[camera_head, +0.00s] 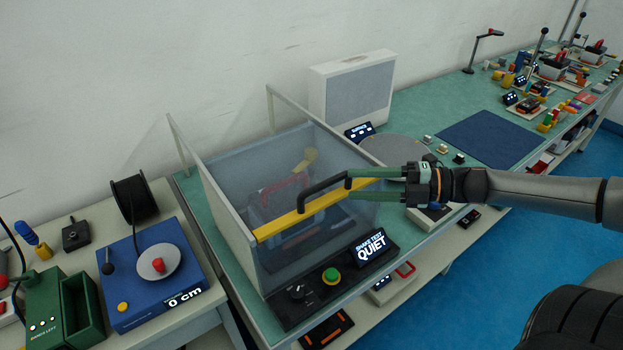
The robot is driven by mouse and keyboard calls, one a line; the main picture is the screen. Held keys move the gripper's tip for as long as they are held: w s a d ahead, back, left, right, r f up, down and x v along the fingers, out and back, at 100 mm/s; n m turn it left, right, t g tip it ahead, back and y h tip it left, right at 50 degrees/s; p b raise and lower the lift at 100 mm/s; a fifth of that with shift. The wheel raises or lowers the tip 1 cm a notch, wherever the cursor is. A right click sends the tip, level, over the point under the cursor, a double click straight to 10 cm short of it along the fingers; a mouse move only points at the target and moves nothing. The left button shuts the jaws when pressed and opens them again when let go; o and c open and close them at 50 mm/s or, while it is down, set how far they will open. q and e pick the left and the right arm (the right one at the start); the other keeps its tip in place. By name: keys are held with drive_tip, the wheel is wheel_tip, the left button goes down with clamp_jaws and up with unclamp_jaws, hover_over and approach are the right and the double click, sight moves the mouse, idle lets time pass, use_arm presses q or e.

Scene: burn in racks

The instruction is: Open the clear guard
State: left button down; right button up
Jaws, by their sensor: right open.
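The clear guard (305,248) is a see-through box front on the green bench, with a yellow bar (318,208) along its top edge and a black handle (322,188) on that bar. A red and grey device shows dimly behind the clear panels. My right gripper (407,185) comes in from the right, at the right end of the yellow bar. Its dark green fingers are open and it is to the right of the black handle. I cannot tell whether a finger touches the bar. My left gripper is not in view.
A control panel with a green button (331,276) and a "QUIET" display (372,250) stands in front of the guard. A blue unit (152,282) is at left. A white box (352,90) stands behind. A dark blue mat (488,139) lies clear at right.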

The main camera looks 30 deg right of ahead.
sight(321, 184)
drive_tip(key=shift+w+a, duration=0.1)
drive_tip(key=shift+w, duration=0.15)
drive_tip(key=shift+b+x, duration=1.2)
drive_tip(key=shift+x, duration=2.5)
drive_tip(key=shift+p+x, duration=0.55)
drive_tip(key=shift+x, duration=0.55)
drive_tip(key=shift+f, duration=0.1)
clamp_jaws()
